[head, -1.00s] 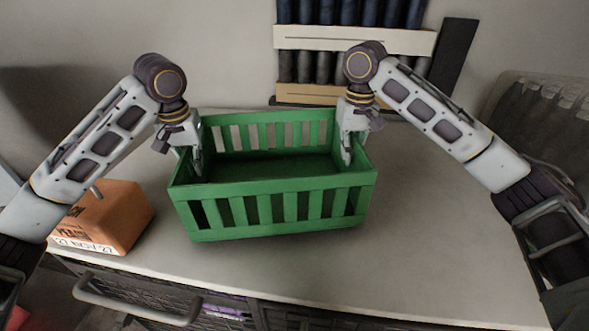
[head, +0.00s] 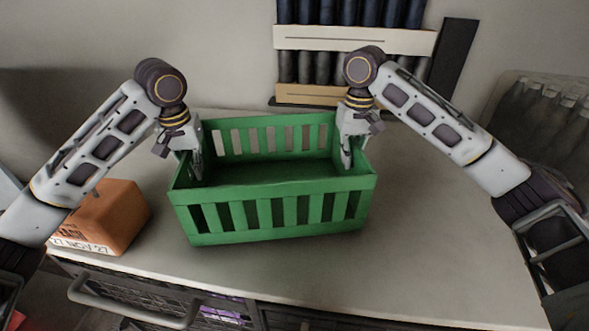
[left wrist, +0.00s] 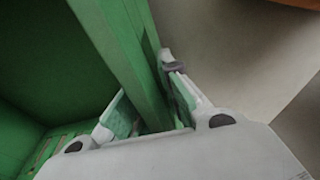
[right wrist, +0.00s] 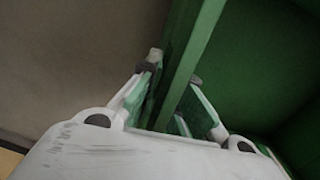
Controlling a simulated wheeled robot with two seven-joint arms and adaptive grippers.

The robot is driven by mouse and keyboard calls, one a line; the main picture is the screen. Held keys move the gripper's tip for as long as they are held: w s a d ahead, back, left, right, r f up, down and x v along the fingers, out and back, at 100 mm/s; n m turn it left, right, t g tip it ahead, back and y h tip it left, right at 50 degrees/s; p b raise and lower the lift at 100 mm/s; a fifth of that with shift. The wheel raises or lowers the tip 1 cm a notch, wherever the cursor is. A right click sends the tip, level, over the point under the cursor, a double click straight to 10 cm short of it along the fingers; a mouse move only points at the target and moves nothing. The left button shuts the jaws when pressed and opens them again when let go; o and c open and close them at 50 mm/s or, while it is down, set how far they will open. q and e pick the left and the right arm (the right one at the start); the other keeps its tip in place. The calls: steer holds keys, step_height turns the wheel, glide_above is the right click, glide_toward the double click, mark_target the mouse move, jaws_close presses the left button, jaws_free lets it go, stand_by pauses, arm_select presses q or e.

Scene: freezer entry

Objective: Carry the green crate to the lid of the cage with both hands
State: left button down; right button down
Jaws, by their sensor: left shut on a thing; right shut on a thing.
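The green crate (head: 273,219) is open-topped with slatted sides and looks empty. It is roughly level over the pale top surface (head: 420,240); I cannot tell whether it touches it. My left gripper (head: 197,165) is shut on the crate's left end wall, and the wall shows between its fingers in the left wrist view (left wrist: 155,115). My right gripper (head: 346,155) is shut on the right end wall, with the wall between its fingers in the right wrist view (right wrist: 172,110). Below the surface's front edge is a dark wire-mesh front (head: 150,308), perhaps the cage.
An orange-brown box (head: 112,213) with printed text stands just left of the crate. A grey handle (head: 120,305) sticks out at the front left. A rack of dark cylinders (head: 330,65) is at the back wall. The surface is clear right of the crate.

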arm_select(q)
steer(key=shift+f+b, duration=0.7)
arm_select(e)
steer(key=shift+f, duration=0.7)
arm_select(q)
steer(key=c, duration=2.1)
jaws_free()
steer(key=shift+f, duration=0.1)
arm_select(e)
steer(key=c, duration=2.1)
jaws_free()
steer(key=shift+f, duration=0.1)
arm_select(q)
steer(key=o, duration=0.5)
arm_select(e)
steer(key=o, duration=0.5)
arm_select(q)
steer(key=shift+r, duration=0.2)
steer(key=shift+s+r, duration=0.3)
steer(key=shift+r, duration=1.6)
steer(key=shift+s+r, duration=0.3)
steer(key=shift+r, duration=1.65)
steer(key=shift+s+r, duration=0.3)
steer(key=shift+r, duration=1.6)
arm_select(e)
steer(key=shift+r, duration=6.05)
